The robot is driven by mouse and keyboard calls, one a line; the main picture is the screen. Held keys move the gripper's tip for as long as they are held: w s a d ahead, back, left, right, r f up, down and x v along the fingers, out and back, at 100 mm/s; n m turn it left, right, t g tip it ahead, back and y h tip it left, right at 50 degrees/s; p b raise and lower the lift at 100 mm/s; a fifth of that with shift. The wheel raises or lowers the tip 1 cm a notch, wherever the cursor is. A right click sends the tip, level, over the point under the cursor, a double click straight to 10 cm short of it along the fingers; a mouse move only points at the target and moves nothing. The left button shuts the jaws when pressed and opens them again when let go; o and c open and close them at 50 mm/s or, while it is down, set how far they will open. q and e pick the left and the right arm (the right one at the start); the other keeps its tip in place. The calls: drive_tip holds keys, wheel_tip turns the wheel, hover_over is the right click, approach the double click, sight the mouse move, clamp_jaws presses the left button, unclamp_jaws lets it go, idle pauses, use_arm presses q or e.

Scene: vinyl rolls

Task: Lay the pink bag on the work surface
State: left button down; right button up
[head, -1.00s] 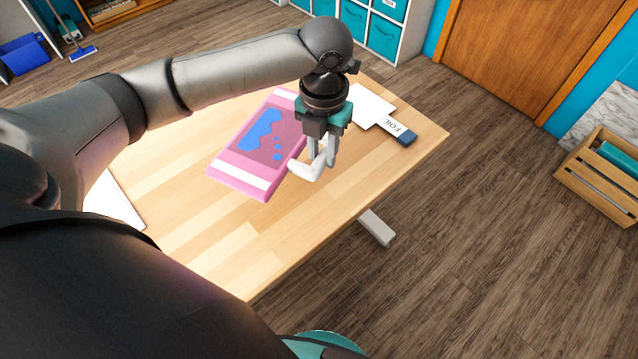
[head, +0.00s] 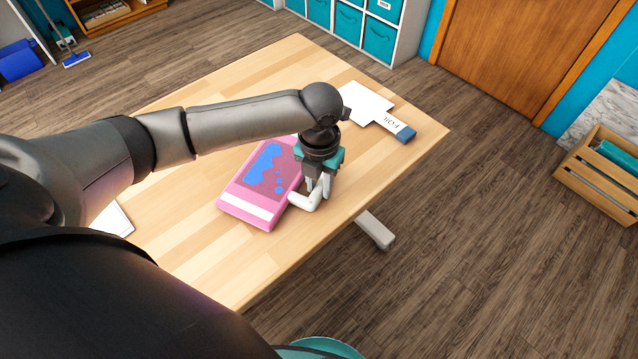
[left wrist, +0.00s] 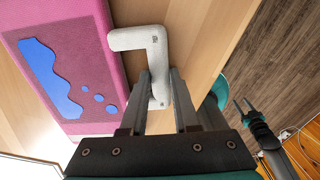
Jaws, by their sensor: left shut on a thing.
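The pink bag (head: 257,192) has a blue patterned panel and a pale band. It is over the near middle of the wooden work surface (head: 190,235), lying flat or nearly so. I cannot tell whether its underside touches the wood. My left gripper (head: 318,188) is shut on this handle, beside the bag. In the left wrist view the bag (left wrist: 85,45) is at upper left and the handle (left wrist: 152,45) runs down between the fingers. My right gripper (left wrist: 243,103) seems to show small at the right there.
A white card (head: 366,102) and a label marked FOIL (head: 391,125) with a blue end lie at the surface's far right. A white sheet (head: 113,219) lies at the left, partly hidden by my arm. The front right of the surface is clear. A wooden crate (head: 598,180) stands at right.

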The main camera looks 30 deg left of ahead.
use_arm(q)
drive_tip(key=c, duration=1.1)
unclamp_jaws()
drive_tip(key=shift+f, duration=0.15)
drive_tip(key=o, duration=0.4)
drive_tip(key=shift+o, duration=0.2)
wheel_tip(320, 180, up, 12)
drive_tip(key=p, duration=0.3)
drive_tip(key=shift+r+p, duration=0.2)
drive_tip(key=shift+p, duration=0.1)
